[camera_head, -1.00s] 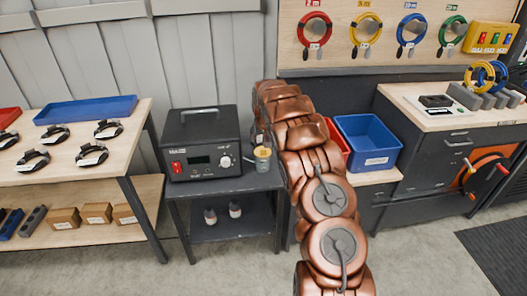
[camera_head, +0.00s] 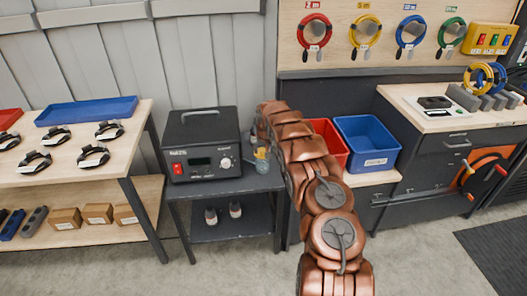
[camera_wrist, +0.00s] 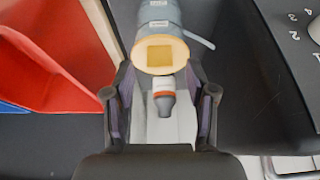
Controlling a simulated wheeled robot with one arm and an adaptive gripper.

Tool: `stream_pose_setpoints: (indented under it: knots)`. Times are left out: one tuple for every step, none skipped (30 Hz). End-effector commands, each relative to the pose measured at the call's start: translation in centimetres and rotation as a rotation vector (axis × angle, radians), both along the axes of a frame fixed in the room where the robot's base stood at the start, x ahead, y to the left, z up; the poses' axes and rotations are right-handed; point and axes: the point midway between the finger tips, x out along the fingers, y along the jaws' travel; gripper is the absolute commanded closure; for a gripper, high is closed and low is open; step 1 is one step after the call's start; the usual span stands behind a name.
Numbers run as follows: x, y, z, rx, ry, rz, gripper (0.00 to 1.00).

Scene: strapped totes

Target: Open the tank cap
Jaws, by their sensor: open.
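A small grey cylindrical tank with a pale cream cap bearing a yellow square stands at the right end of the small black table. In the wrist view the tank (camera_wrist: 157,14) is at top centre, and its cap (camera_wrist: 159,55) faces my camera. My gripper (camera_wrist: 159,76) is open, with one dark finger on each side of the cap's lower edge. I cannot tell whether the fingers touch it. In the head view the tank (camera_head: 262,160) is small, and my copper arm hides most of the gripper.
A black power unit (camera_head: 202,145) stands left of the tank on the small table (camera_head: 215,187). A red bin (camera_head: 329,143) and blue bin (camera_head: 368,143) stand right of my arm. A workbench (camera_head: 85,174) is at left.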

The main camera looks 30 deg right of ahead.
Motion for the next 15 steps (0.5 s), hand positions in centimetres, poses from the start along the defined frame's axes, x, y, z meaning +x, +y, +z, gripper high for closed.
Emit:
stream_pose_setpoints:
  knots:
    - [0.1,0.0,-0.3,0.001,-0.001,-0.001,0.44]
    - [0.2,-0.1,-0.5,0.001,-0.001,-0.001,0.44]
    - [0.4,-0.1,-0.8,0.001,-0.001,-0.001,0.44]
    - [0.5,-0.2,-1.0,0.0,-0.001,0.0,0.44]
    - [0.5,-0.2,-1.2,0.0,-0.001,0.0,0.44]
    - [0.6,-0.2,-1.4,0.0,-0.001,0.0,0.44]
    - [0.7,-0.3,-1.6,0.001,0.0,0.0,0.44]
    - [0.7,-0.3,-1.7,0.001,0.0,0.0,0.44]
    - [0.8,-0.3,-1.9,0.001,0.0,0.0,0.44]
    - [0.8,-0.4,-2.0,0.001,0.0,0.0,0.44]
    - [0.8,-0.4,-2.1,0.0,0.0,0.0,0.44]
    - [0.9,-0.4,-2.3,0.0,0.0,0.0,0.44]
    - [0.9,-0.4,-2.3,0.0,0.001,0.0,0.44]
    - [0.9,-0.4,-2.4,0.0,0.001,0.0,0.44]
    - [0.9,-0.4,-2.5,0.0,0.001,0.0,0.44]
